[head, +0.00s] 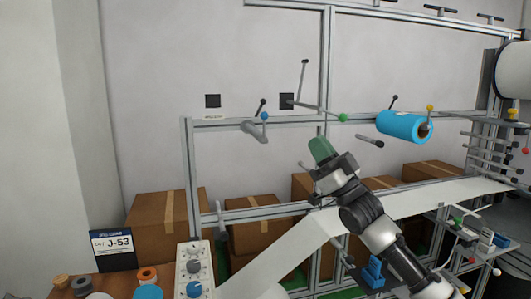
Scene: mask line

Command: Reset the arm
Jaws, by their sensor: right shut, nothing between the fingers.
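My right arm comes in from the lower right and reaches up in front of the frame of the line. My right gripper (322,160) is at its end, shut and empty. A green rounded piece (320,148) shows at the gripper's tip; I cannot tell whether it is part of the gripper or behind it. My left gripper is not in view.
A metal frame (188,165) carries rods with blue (264,116) and green (343,118) knobs. A blue roll (402,127) sits to the right. A white web (290,250) runs below. Cardboard boxes (165,225) stand behind. A control panel (194,266) is lower left.

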